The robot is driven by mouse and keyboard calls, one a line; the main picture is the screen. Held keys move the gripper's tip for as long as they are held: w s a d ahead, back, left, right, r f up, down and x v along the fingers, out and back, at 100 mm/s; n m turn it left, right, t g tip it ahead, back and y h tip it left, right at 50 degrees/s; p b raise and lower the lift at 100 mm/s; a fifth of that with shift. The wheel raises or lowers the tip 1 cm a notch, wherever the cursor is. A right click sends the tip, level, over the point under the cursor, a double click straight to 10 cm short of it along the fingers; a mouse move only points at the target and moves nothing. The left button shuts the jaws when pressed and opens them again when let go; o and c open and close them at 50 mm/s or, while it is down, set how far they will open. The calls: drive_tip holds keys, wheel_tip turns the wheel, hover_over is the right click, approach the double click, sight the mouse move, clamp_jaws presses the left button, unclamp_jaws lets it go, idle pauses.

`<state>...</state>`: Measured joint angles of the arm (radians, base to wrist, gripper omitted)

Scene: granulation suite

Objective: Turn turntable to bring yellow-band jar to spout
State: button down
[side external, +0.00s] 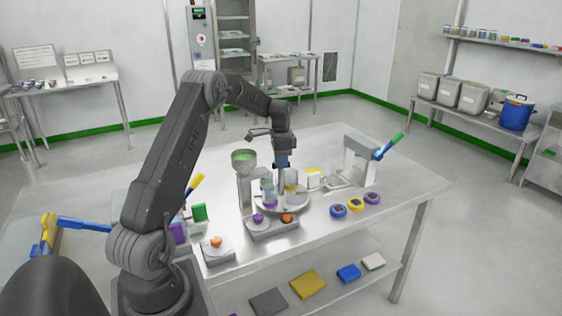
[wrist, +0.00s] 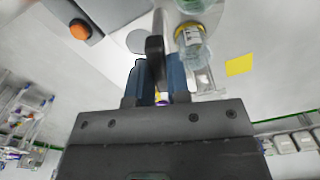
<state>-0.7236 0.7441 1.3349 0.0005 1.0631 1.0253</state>
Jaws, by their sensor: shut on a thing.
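The turntable (side external: 296,208) is a pale round disc on the bench, with clear jars on it. The yellow-band jar (side external: 291,180) stands beside my gripper in the side view; in the wrist view this jar (wrist: 193,45) is just right of my fingers. Another jar (side external: 268,188) with purple low on it stands at the left of the disc. My gripper (side external: 282,168) points down over the turntable. In the wrist view its blue fingers (wrist: 159,78) are shut on a dark upright post (wrist: 155,50). A funnel with green contents (side external: 244,158) stands behind left; its spout outlet is unclear.
A control box (side external: 272,229) with purple and orange knobs sits in front of the turntable. A scale-like plate (side external: 217,250) is to its left. Blue, yellow and purple rings (side external: 355,205) lie right. A grey device with a blue-green lever (side external: 388,147) stands behind right.

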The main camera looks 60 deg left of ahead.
drive_tip(key=shift+r+m, duration=0.1)
drive_tip(key=shift+m, duration=11.2)
drive_tip(key=c, duration=1.1)
unclamp_jaws()
wheel_tip(320, 180, up, 14)
drive_tip(key=shift+f, duration=0.15)
